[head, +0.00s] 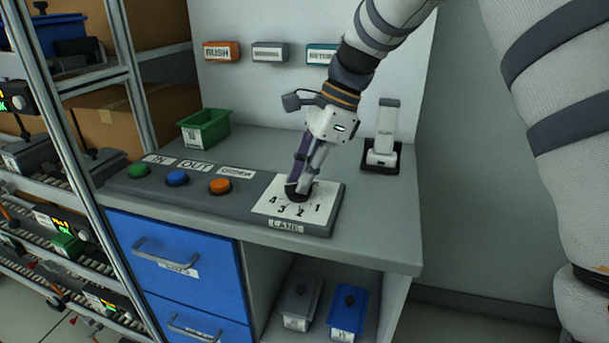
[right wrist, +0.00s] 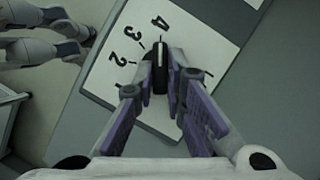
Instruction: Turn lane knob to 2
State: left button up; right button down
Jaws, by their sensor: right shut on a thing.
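The lane knob (head: 293,193) is black and stands on a white dial plate (head: 322,190) printed 4, 3, 2, 1, above a LANE label (head: 286,226). My right gripper (head: 298,188) reaches down onto it and is shut on it. In the right wrist view the knob (right wrist: 160,88) is a dark bar between the two purple-padded fingers (right wrist: 161,82). Its light-marked end points up toward the 4. My left gripper is not in view.
Green, blue and orange buttons (head: 220,186) sit left of the dial on the same raised panel. A green bin (head: 205,128) stands behind them, and a grey upright device (head: 385,140) stands at the back right. Blue drawers (head: 180,262) are below the counter (head: 385,225).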

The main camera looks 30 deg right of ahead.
jog(key=n+g, duration=0.1)
jog(key=n, duration=0.2)
jog(key=shift+w, duration=0.2)
jog(key=n, duration=0.1)
jog(key=n+g, duration=0.1)
jog(key=n, duration=0.1)
jog(key=shift+w+f+n+g+b, duration=0.2)
jog(key=shift+n+g+b, duration=0.1)
jog(key=shift+b, duration=0.1)
jog(key=n, duration=0.2)
jog(key=n+g+b, duration=0.1)
jog(key=n, duration=0.1)
jog(key=shift+w+a+n+g+h, duration=0.1)
jog(key=shift+w+n+g+h, duration=0.05)
jog(key=shift+n+g+h, duration=0.2)
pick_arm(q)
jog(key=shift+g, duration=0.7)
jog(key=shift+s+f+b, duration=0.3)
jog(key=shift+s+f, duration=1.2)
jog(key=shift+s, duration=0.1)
pick_arm(e)
jog(key=shift+w+a+r+n+g+h, duration=0.1)
jog(key=shift+n+g+h, duration=0.25)
jog(key=shift+n, duration=0.7)
jog(key=shift+a+r+n+g+h, duration=0.1)
jog(key=shift+n+g+h, duration=0.15)
jog(key=shift+n, duration=0.75)
jog(key=c, duration=1.6)
grip_release()
jog(key=shift+c, duration=0.2)
